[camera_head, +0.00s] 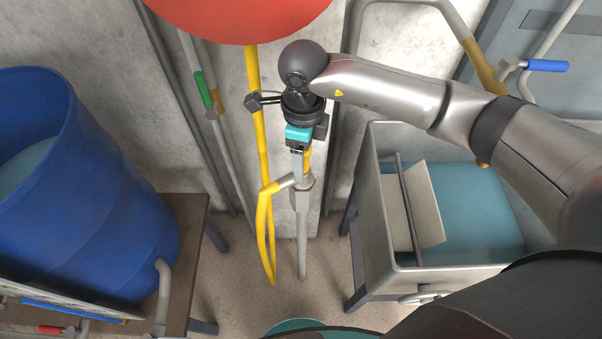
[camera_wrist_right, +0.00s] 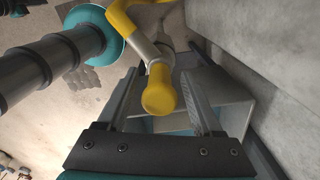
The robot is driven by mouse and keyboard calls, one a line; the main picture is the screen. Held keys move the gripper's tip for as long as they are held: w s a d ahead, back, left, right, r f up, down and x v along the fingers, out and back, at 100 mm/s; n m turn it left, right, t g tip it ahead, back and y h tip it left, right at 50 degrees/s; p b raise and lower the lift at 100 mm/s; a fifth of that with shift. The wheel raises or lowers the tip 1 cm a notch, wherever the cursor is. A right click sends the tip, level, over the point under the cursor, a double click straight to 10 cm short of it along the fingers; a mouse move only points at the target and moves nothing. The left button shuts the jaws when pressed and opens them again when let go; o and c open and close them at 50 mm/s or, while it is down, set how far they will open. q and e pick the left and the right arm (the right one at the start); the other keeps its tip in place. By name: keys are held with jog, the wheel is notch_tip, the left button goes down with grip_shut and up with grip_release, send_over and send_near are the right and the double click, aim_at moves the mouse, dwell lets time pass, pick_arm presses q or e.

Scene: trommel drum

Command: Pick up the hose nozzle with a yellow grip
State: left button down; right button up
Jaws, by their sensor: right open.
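The hose nozzle's yellow grip (camera_wrist_right: 158,94) shows in the right wrist view between the two fingers of my right gripper (camera_wrist_right: 160,82). The fingers stand apart on either side of it, and I cannot tell whether either touches it. A grey piece joins the grip to a yellow hose. The yellow hose (camera_head: 268,240) loops below. My left gripper is not in view.
A blue barrel (camera_head: 95,200) on a brown table (camera_head: 192,215) is at left. A metal basin (camera_head: 365,235) is at right. A red rounded object (camera_head: 240,15) hangs above. The concrete wall is close behind.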

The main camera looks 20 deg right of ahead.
jog(key=shift+f, duration=0.55)
grip_shut()
jog(key=shift+r, duration=0.1)
dwell(0.9)
